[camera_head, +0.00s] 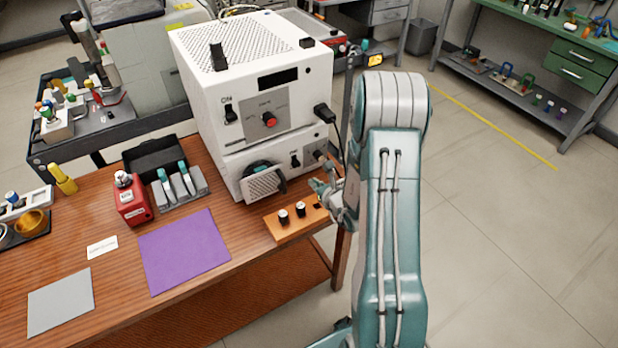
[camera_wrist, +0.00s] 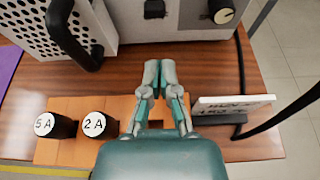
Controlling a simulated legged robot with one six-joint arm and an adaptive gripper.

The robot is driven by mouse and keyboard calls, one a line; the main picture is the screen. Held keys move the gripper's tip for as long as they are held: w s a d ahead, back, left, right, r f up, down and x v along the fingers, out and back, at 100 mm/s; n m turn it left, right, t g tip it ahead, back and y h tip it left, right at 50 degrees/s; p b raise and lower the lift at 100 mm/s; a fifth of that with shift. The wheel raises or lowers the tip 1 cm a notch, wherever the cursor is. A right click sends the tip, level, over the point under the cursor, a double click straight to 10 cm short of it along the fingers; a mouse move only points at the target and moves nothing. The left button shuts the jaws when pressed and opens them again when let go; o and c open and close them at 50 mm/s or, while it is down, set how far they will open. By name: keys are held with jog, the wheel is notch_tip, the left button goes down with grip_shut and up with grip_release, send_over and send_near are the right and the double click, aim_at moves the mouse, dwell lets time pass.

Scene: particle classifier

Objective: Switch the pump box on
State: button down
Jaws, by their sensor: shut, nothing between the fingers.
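Two stacked white boxes stand at the back of the wooden bench; I cannot tell which is the pump box. The upper box (camera_head: 253,82) has a black switch (camera_head: 230,113) marked ON and a red knob (camera_head: 269,119). The lower box (camera_head: 232,165) has a black-handled vent panel (camera_head: 264,183), a small black switch (camera_head: 295,160) and a knob (camera_head: 319,155). My gripper (camera_head: 322,188) is shut and empty in front of the lower box's right side. In the wrist view, its fingertips (camera_wrist: 159,74) point at the lower box, below its switch (camera_wrist: 154,9) and apart from it.
An orange block (camera_head: 292,222) with black plugs marked 5 A (camera_wrist: 56,125) and 2 A (camera_wrist: 97,124) lies beside my gripper. A white label card (camera_wrist: 232,102) stands to its right. A black cable (camera_wrist: 290,112) runs at the right. A purple mat (camera_head: 184,250) lies left.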

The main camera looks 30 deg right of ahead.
aim_at(296, 164)
jog(key=x, duration=0.9)
jog(key=shift+a, duration=0.1)
jog(key=shift+a, duration=0.1)
